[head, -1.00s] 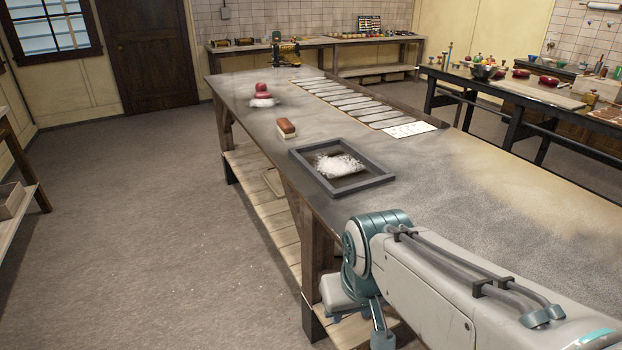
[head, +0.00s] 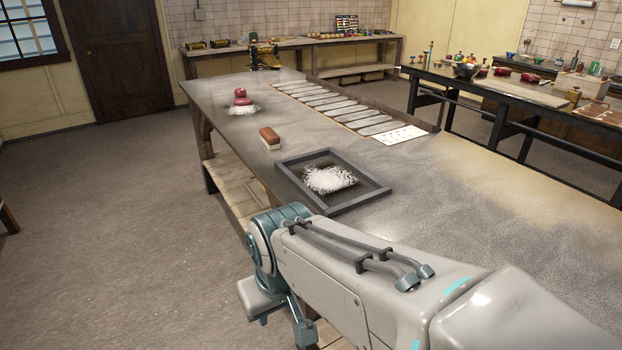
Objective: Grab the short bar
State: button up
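I cannot make out for certain which thing is the short bar. A small block with a brown top and pale underside (head: 270,138) lies on the long workbench (head: 225,155), near its left edge. A row of flat grey strips (head: 350,117) lies along the far right side of the bench. My arm reaches in from the lower right, with its teal joint beside the bench's left edge. My gripper's fingers do not show, and nothing is seen held.
A dark square tray (head: 365,203) holding white powder sits on the bench near my arm. Red rounded pieces (head: 240,96) rest on a white heap farther back. A brass-coloured machine (head: 263,54) stands at the far end. The floor (head: 110,220) left of the bench is clear.

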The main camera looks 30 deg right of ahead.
aim_at(342, 208)
jog(key=i, duration=0.95)
jog(key=z, duration=2.7)
